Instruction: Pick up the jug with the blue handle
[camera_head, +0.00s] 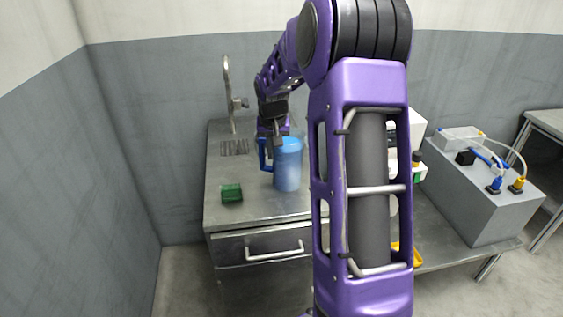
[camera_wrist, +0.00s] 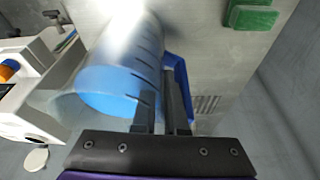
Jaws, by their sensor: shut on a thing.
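The blue jug (camera_head: 288,168) stands upright on the metal counter (camera_head: 255,208). Its body is translucent blue, and its darker blue handle (camera_head: 263,156) is on the left side. In the wrist view the jug (camera_wrist: 118,80) fills the upper left middle, with the handle (camera_wrist: 178,82) at its right edge. My gripper (camera_head: 275,138) is at the upper handle side of the jug. In the wrist view my gripper's fingers (camera_wrist: 161,112) are close together at the jug's rim and handle, shut on the jug. I cannot tell exactly which part lies between them.
A green sponge (camera_head: 232,193) lies left of the jug, with bare counter around it. A tap (camera_head: 229,95) and a drain grate (camera_head: 234,148) are behind. A grey box with tubes (camera_head: 470,205) is at the right. My arm hides some of the counter.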

